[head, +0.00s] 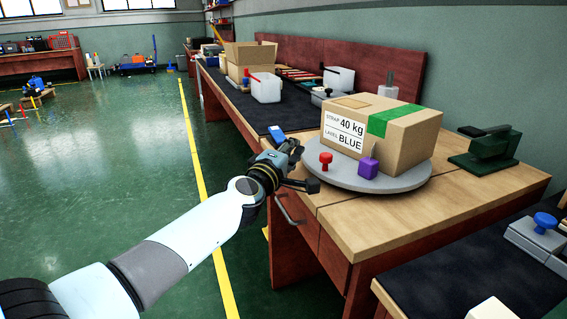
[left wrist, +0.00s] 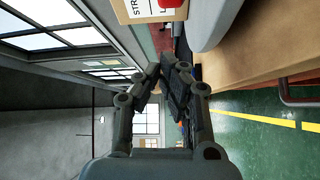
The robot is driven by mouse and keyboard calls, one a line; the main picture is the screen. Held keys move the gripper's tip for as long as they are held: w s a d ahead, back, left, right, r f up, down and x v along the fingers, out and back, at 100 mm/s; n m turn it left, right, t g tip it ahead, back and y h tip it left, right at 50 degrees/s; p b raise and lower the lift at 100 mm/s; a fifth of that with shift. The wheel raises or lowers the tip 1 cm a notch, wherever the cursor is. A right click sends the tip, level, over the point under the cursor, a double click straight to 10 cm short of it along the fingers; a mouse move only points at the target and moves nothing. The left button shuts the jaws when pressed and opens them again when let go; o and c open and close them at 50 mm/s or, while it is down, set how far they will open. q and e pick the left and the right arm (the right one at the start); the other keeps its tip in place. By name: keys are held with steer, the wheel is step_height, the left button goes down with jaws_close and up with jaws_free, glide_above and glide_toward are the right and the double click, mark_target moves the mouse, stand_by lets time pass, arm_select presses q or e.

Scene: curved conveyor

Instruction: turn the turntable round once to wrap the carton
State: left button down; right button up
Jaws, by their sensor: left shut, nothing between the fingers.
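The carton (head: 385,135) is brown, with a green tape strip and a white label reading "STRAP 40 kg" and "LABEL BLUE". It sits upright on the round grey turntable (head: 342,182) on the wooden bench. A red knob (head: 325,159) and a purple piece (head: 368,167) stand on the disc's near rim. My left gripper (head: 300,165) is shut and empty, just left of the turntable at the bench edge, apart from the red knob. In the left wrist view its fingers (left wrist: 172,75) meet, with the turntable (left wrist: 209,24) and part of the carton (left wrist: 135,10) above. My right gripper is out of view.
A green tool (head: 488,147) stands right of the turntable. An open box (head: 250,58) and white containers (head: 266,87) are farther back on the bench. A metal handle (head: 288,209) sticks out below the bench edge. The green floor (head: 130,150) at left is mostly clear.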

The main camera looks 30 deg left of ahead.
arm_select(q)
steer(key=shift+w+d+f, duration=0.1)
steer(key=shift+d+f, duration=0.05)
steer(key=shift+d, duration=0.8)
steer(key=shift+w+d+f, duration=0.1)
steer(key=shift+d, duration=0.85)
